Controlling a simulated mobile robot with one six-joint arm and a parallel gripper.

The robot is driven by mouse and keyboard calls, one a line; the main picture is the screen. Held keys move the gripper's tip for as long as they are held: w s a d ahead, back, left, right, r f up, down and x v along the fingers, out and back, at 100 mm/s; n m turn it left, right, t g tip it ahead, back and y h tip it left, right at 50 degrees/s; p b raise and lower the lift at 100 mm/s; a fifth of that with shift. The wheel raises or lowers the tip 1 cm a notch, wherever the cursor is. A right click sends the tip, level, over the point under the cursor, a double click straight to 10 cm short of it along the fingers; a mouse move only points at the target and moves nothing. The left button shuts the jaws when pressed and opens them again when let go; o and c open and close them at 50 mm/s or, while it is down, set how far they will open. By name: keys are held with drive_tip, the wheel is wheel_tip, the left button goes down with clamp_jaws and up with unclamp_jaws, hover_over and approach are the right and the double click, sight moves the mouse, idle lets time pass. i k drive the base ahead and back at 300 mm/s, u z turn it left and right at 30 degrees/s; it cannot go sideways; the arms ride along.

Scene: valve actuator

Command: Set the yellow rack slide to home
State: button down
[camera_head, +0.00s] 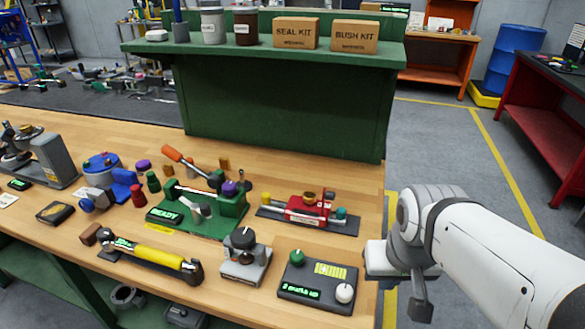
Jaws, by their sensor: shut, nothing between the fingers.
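A long yellow cylinder (150,256) with dark ends lies on a dark base at the front left of the bench. A green readout (120,243) sits at its left end; its text is too small to read. It is the largest yellow part on the bench, but I cannot tell for sure that it is the rack slide. My gripper (420,310) hangs beyond the bench's right edge, shut and empty, apart from these things.
A green fixture (215,222) with a "READY" label stands mid-bench. In front are a grey block with a black knob (243,240) and a control box (303,293) with green and white knobs. A green shelf (290,110) rises behind. Bare wood (370,200) lies along the right edge.

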sight(266, 204)
drive_tip(key=u, duration=0.05)
drive_tip(key=k, duration=0.5)
drive_tip(key=z, duration=1.4)
drive_tip(key=k, duration=0.7)
drive_tip(key=u, duration=1.55)
drive_tip(key=i, duration=1)
drive_tip(key=u, duration=0.05)
